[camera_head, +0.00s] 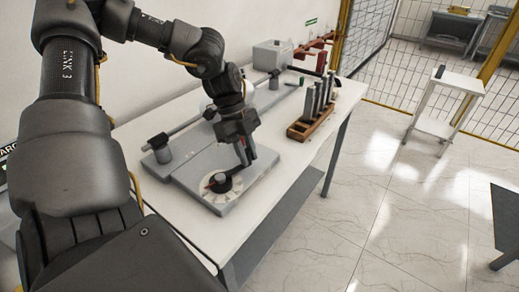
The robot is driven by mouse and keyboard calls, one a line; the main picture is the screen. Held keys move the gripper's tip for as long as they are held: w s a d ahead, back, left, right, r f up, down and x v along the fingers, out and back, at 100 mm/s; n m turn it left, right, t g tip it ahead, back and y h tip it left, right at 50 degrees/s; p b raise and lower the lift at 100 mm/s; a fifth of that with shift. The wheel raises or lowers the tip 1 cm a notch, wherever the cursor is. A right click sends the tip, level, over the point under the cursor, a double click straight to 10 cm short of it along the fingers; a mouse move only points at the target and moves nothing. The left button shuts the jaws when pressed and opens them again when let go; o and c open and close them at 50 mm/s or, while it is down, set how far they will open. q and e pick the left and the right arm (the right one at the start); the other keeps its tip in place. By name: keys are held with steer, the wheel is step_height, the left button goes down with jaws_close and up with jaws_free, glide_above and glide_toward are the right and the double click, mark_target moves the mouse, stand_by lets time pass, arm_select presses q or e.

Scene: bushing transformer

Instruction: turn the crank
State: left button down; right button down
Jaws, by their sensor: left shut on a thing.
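The crank (220,183) has a dark hub with a red mark and sits on a pale round dial at the near end of a grey plate (188,172) on the white table. My left gripper (246,158) reaches down from above, just behind and to the right of the hub. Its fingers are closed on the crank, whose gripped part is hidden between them. My right gripper is out of view.
A wooden rack (314,124) with several dark cylinders stands farther back on the white table (270,198). A grey box (272,54) and red-brown parts are at the far end. A white side stand (446,84) is at the right.

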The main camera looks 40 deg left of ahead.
arm_select(q)
steer(key=c, duration=1.3)
jaws_free()
steer(key=b+v, duration=0.1)
steer(key=v, duration=1)
steer(key=shift+f, duration=0.15)
steer(key=p+x, duration=0.1)
steer(key=x, duration=1)
steer(key=shift+r, duration=0.25)
